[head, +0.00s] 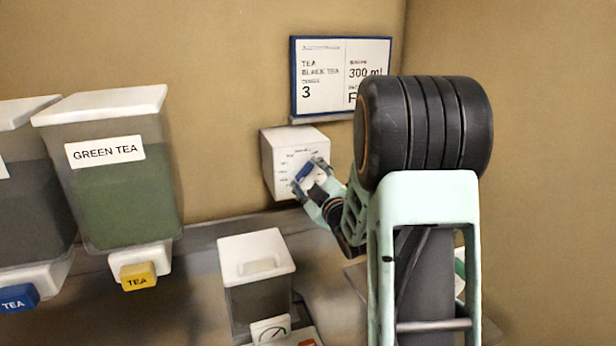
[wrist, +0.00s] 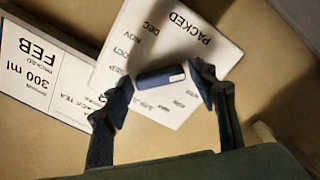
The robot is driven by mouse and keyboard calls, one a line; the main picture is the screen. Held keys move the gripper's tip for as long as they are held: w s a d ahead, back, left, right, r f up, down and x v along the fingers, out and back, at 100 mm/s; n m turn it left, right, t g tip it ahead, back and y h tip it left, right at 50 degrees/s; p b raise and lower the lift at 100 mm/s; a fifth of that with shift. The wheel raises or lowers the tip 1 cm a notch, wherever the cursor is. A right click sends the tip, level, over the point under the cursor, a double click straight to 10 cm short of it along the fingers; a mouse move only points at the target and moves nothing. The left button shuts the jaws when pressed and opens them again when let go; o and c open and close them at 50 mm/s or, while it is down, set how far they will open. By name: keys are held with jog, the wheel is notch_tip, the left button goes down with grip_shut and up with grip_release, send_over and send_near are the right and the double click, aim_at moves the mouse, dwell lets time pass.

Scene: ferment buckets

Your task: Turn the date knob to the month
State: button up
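The date knob (wrist: 158,76) is a blue bar with a white mark at its right end in the wrist view. It sits on the face of a white box (wrist: 218,60) printed "PACKED" and months such as DEC, NOV, OCT and SEP; some labels are hidden by my fingers. In the head view the white box (head: 280,155) is on the back wall, and the knob (head: 305,171) shows beside my fingers. My gripper (wrist: 162,82) is open, one finger at each end of the knob, with narrow gaps visible. The order card (wrist: 38,72) reads "FEB" under PACKED.
The card (head: 322,62) hangs above the box. A green tea bin (head: 120,190) with a yellow tab stands left. A lidded container (head: 257,290) with a dial stands below the box. My arm covers part of the card and the right side.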

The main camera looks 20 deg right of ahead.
jog(key=c, duration=0.8)
jog(key=shift+o, duration=0.2)
jog(key=m+b, duration=0.1)
jog(key=b, duration=0.1)
jog(key=m+b, duration=0.1)
jog(key=shift+f+b, duration=0.25)
jog(key=shift+b, duration=0.15)
jog(key=shift+m+b, duration=0.8)
jog(key=shift+r+m+b, duration=0.25)
jog(key=shift+m+b, duration=0.05)
jog(key=shift+m, duration=0.4)
jog(key=o, duration=1.2)
jog(key=shift+c, duration=0.2)
